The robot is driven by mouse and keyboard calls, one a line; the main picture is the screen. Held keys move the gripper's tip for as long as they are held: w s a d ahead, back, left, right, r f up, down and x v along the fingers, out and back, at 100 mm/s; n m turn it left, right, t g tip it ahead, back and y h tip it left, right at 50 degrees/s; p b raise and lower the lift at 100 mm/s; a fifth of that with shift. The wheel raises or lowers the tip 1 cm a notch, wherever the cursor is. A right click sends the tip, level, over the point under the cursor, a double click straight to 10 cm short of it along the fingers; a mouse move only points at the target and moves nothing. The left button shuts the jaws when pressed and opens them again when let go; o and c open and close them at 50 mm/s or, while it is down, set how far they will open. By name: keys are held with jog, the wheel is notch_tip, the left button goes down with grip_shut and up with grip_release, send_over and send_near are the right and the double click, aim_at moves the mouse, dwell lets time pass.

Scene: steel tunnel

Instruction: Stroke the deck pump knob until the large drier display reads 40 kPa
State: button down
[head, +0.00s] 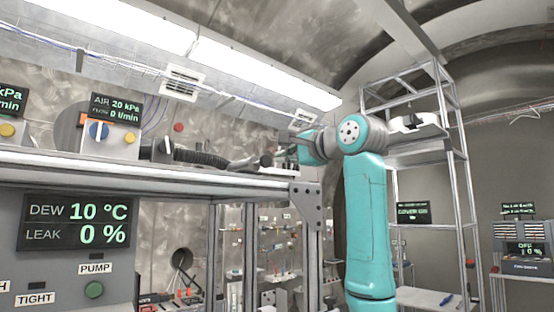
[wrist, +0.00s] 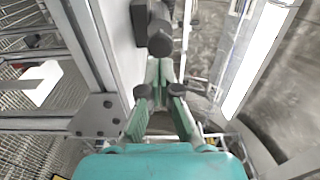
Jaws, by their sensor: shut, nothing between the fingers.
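A dark rounded knob (wrist: 160,40) lies just beyond my gripper (wrist: 160,92) in the wrist view, and I cannot tell whether they touch. In the head view a dark knob-like end (head: 265,160) sits on the deck by my gripper, beside a black ribbed hose. My gripper is shut and empty. A display (head: 116,107) on the deck reads AIR 20 kPa, FLOW 0 l/min. A larger panel display (head: 76,221) below reads DEW 10 °C, LEAK 0 %. Another display (head: 12,98) at the left edge is cut off, showing only kPa and l/min.
The panel below carries a green PUMP button (head: 94,289). The grey deck edge (head: 200,178) runs below the hose. A metal rack (head: 462,180) stands to the right, and a ceiling light hangs above.

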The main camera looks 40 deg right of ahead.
jog(key=shift+s, duration=2.8)
